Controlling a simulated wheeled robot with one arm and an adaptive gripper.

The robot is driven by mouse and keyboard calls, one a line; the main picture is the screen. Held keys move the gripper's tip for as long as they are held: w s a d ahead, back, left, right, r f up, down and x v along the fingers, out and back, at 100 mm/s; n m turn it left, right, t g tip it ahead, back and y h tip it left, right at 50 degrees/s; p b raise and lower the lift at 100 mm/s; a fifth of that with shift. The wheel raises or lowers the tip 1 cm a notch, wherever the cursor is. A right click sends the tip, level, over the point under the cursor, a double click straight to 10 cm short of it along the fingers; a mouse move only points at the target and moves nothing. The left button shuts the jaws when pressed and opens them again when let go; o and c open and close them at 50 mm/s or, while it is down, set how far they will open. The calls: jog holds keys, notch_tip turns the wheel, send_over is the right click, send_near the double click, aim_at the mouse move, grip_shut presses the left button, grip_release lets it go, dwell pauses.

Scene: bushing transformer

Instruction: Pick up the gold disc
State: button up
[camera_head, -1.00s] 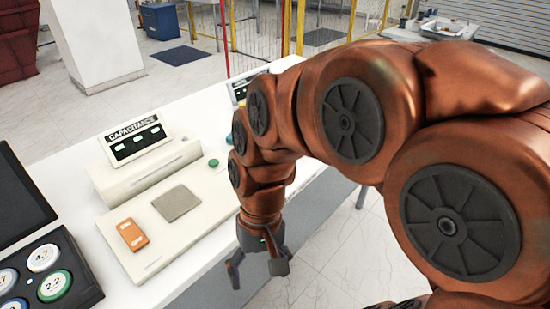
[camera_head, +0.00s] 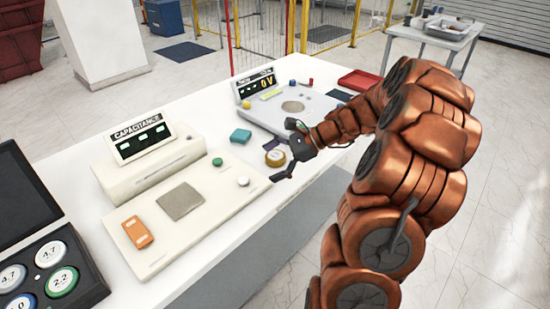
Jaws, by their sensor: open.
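The gold disc (camera_head: 275,157) lies on the white table between the capacitance tester and the grey voltage device. It looks like a short gold cylinder with a lighter top. My gripper (camera_head: 284,151) is just right of the disc in the picture, its two fingers spread and pointing left toward it. One finger is beyond the disc and one is on the near side. Nothing is held. I cannot tell whether a finger touches the disc or how high the gripper is above the table.
The capacitance tester (camera_head: 192,226) with an orange block (camera_head: 138,232) fills the near table. The grey voltage device (camera_head: 321,114) and a red tray (camera_head: 360,81) stand behind. A case of discs (camera_head: 45,282) is at lower left.

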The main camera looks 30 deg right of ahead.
aim_at(276, 155)
jog(key=d+f+m+t, duration=0.1)
jog(key=d+m, duration=0.1)
jog(key=d, duration=0.2)
jog(key=d+f+m+t, duration=0.1)
jog(key=d+m+t, duration=0.1)
jog(key=d, duration=0.3)
jog(key=d+f+m+t+h, duration=0.1)
jog(key=d+m, duration=0.1)
jog(key=d, duration=0.3)
jog(key=shift+w, duration=0.3)
jog(key=shift+w+d+f+m+t, duration=0.1)
jog(key=shift+d+f+m+t, duration=0.05)
jog(key=shift+d+m+t, duration=0.2)
jog(key=p+x, duration=0.2)
jog(key=x, duration=0.5)
jog(key=shift+a+p, duration=0.1)
jog(key=shift+p, duration=0.3)
jog(key=shift+p+x, duration=0.8)
jog(key=shift+x, duration=1.55)
jog(key=shift+f, duration=0.15)
jog(key=shift+c, duration=0.3)
jog(key=c, duration=1.3)
jog(key=shift+c, duration=0.8)
